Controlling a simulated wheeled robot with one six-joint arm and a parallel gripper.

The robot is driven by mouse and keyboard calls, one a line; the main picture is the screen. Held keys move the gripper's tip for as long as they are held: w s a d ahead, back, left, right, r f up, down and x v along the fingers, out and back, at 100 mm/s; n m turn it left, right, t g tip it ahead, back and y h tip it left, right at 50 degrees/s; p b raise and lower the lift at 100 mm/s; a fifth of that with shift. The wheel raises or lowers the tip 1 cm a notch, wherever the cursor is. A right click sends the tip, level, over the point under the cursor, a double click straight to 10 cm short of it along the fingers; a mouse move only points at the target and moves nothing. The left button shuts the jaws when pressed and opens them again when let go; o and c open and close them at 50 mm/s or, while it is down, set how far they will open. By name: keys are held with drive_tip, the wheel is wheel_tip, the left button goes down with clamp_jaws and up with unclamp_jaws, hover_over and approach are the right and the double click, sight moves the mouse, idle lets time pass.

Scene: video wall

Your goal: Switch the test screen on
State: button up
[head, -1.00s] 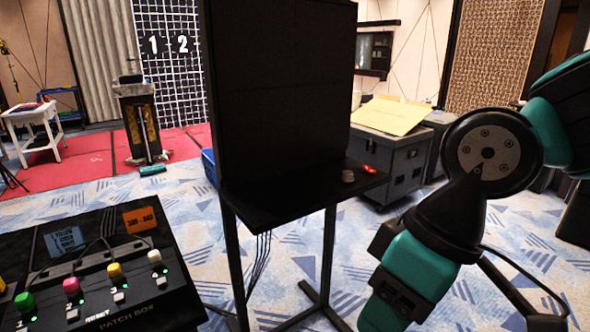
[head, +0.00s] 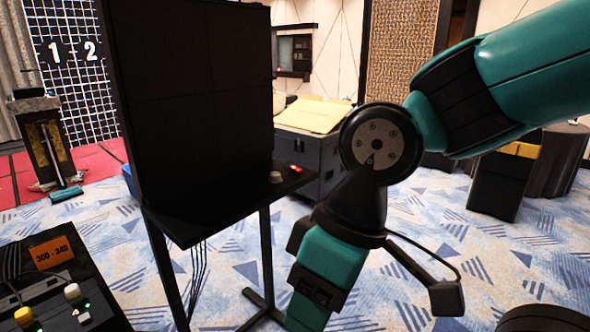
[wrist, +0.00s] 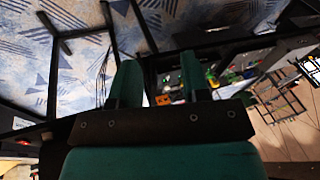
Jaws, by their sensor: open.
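The black screen (head: 185,95) stands dark in the head view, left of centre, on a black stand with a narrow shelf (head: 225,207) in front. A small grey-brown knob (head: 275,177) and a small red piece (head: 296,168) sit at the shelf's right end. My gripper is at the end of the teal arm, right of the shelf and lower in the picture; its fingertips are cut off by the head view's bottom edge. In the wrist view my gripper (wrist: 160,82) shows two teal fingers apart, with no object seen between them.
The patch box (head: 55,297) with coloured knobs and an orange label (head: 51,252) is at lower left. A dark case (head: 307,155) with a flat tan board stands behind the shelf. Cables hang below the shelf. Patterned carpet (head: 400,290) is open at right.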

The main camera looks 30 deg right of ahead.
clamp_jaws()
idle(1.6)
